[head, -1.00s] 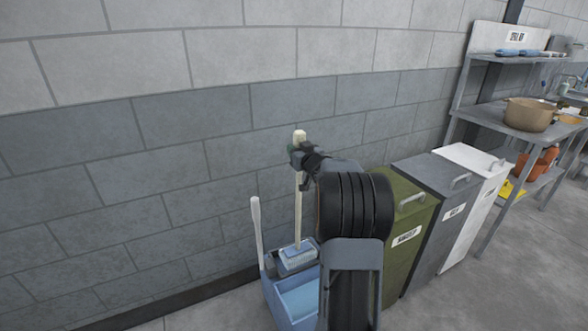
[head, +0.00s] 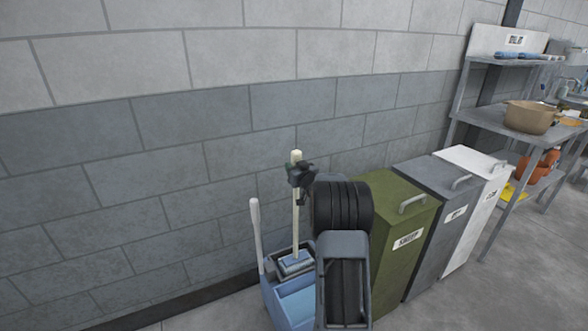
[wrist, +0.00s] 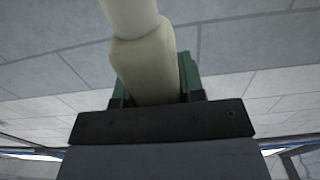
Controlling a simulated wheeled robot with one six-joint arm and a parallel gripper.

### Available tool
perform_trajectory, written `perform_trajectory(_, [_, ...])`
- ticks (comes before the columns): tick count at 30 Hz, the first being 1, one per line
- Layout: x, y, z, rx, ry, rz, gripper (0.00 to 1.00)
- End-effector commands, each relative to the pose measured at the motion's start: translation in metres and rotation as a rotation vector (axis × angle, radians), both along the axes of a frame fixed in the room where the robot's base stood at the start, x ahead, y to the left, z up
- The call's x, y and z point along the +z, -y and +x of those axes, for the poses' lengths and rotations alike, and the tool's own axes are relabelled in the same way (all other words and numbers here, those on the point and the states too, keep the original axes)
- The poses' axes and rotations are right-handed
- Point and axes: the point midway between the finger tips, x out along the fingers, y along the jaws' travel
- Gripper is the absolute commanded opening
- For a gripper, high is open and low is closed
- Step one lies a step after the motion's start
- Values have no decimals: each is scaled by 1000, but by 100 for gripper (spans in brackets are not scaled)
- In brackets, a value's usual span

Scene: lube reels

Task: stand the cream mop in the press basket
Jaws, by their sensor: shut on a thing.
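The cream mop (head: 296,220) stands nearly upright by the wall, its pole held near the top. My gripper (head: 297,174) is shut on the pole. In the wrist view the thick cream pole (wrist: 145,70) sits between the green finger pads of my gripper (wrist: 150,80). My arm hides the bucket's right side.
A grey lever (head: 256,232) rises at the bucket's left. An olive bin (head: 400,265), a grey bin (head: 428,240) and a white bin (head: 470,230) stand to the right. Floor at the left is clear.

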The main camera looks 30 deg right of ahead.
Motion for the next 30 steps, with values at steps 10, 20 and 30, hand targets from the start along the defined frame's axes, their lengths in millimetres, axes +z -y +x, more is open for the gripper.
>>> perform_trajectory(10, [-1,0,0,0,5,-2,8])
perform_trajectory(20, [-1,0,0,0,2,0,62])
perform_trajectory(30, [2,-1,-10,-1,1,1,62])
